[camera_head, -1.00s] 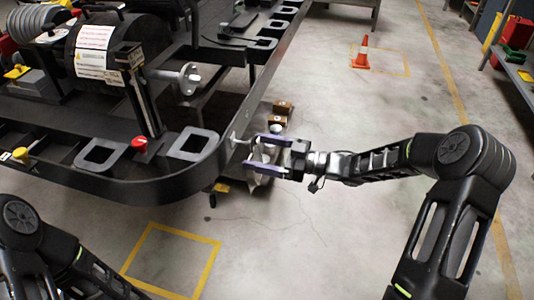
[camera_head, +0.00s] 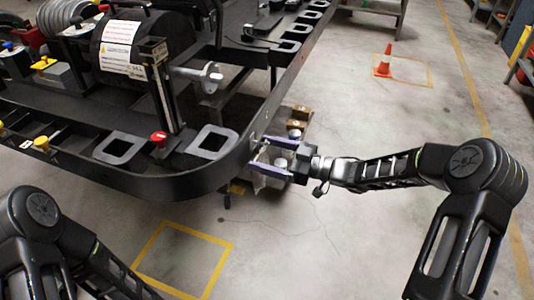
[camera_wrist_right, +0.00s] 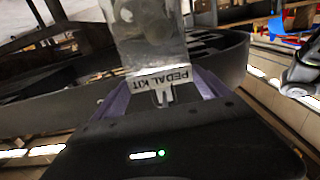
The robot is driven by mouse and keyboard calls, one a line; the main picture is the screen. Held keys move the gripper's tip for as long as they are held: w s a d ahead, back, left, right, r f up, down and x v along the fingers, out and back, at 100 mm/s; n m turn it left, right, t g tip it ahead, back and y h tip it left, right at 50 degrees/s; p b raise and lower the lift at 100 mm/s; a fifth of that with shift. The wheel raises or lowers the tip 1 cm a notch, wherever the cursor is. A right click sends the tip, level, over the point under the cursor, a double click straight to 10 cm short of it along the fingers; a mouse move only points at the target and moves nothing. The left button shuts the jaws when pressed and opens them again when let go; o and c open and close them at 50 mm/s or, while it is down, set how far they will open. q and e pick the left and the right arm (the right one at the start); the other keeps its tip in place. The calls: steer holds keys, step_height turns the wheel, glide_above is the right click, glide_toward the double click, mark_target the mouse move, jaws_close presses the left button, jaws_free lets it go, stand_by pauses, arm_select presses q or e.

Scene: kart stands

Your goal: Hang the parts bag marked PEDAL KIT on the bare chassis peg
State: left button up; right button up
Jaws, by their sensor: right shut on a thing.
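My right gripper (camera_head: 262,155) is shut on the clear parts bag, close beside the outer rim of the black kart chassis (camera_head: 208,180). In the right wrist view the bag (camera_wrist_right: 150,40) shows small metal parts and a white label reading PEDAL KIT, upside down. The label sits between the purple fingers (camera_wrist_right: 163,92).
Small brown blocks (camera_head: 299,114) are beyond the gripper, low beside the chassis. An orange cone (camera_head: 384,60) stands on the floor at the back. Shelving is at the far right. The floor right of the chassis is mostly clear.

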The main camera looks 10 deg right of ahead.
stand_by(0.3)
steer(key=o, duration=1.8)
steer(key=v, duration=0.7)
steer(key=shift+s+d, duration=0.25)
steer(key=shift+d, duration=0.1)
